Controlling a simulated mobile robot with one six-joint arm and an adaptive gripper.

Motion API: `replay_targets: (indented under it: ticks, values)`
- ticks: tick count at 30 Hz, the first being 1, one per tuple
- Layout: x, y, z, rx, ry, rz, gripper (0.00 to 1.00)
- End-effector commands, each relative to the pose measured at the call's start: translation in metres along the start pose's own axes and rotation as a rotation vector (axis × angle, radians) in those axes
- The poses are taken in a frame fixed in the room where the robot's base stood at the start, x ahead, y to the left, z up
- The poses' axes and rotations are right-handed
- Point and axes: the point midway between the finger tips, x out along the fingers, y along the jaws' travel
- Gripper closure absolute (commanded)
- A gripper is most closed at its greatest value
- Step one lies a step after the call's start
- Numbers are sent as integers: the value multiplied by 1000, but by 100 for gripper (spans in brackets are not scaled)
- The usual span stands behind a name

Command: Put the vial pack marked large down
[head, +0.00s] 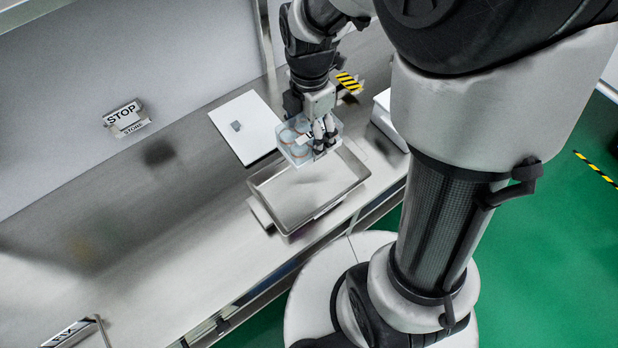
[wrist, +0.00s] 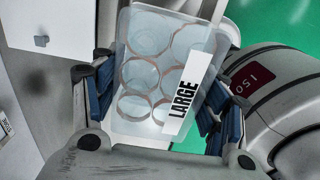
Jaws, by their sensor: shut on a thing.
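The vial pack marked large (wrist: 150,85) is a clear box with several round vials and a white label reading LARGE, seen close up in the wrist view. My gripper (wrist: 160,95) is shut on it, with blue finger pads on both sides. In the head view the pack (head: 294,146) hangs from my gripper (head: 318,138) over the back part of a metal tray. The gap between pack and tray is hard to judge.
The empty metal tray (head: 310,192) sits on the steel counter (head: 170,240). A white panel (head: 240,128) is behind it to the left, a white box (head: 388,118) to the right. A STOP/STORE sign (head: 126,118) stands at left.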

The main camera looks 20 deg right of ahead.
Motion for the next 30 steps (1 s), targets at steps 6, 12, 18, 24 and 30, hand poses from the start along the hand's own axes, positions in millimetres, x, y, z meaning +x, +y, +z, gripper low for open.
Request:
replay_targets:
  ticks: [6,12,18,24,30]
  values:
    - [54,-2,-1,-10,3,-8,63]
    - [108,-2,-1,-8,2,-7,63]
    - [146,-2,-1,-7,2,-5,63]
    - [158,-1,0,-7,1,-3,63]
    - [187,-2,-1,-7,2,-6,63]
